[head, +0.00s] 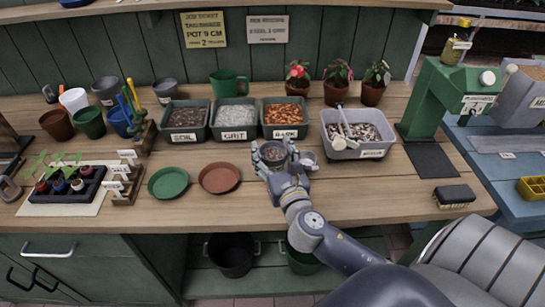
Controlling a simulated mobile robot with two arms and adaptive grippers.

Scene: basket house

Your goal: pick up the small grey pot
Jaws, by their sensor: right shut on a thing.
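My right gripper (285,160) reaches in from the bottom right and is over the front middle of the wooden bench. It is shut on a small grey pot (272,152), whose round open top shows between the fingers with a brownish inside. The gripper hides the pot's lower part, so I cannot tell whether it touches the bench. My left gripper is not in view.
Bins of soil (186,119), grit (234,118) and bark (284,117) stand behind the gripper. A grey tub (360,150) is to its right. Green (168,183) and terracotta (220,178) saucers lie left. The bench front is clear around the right arm.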

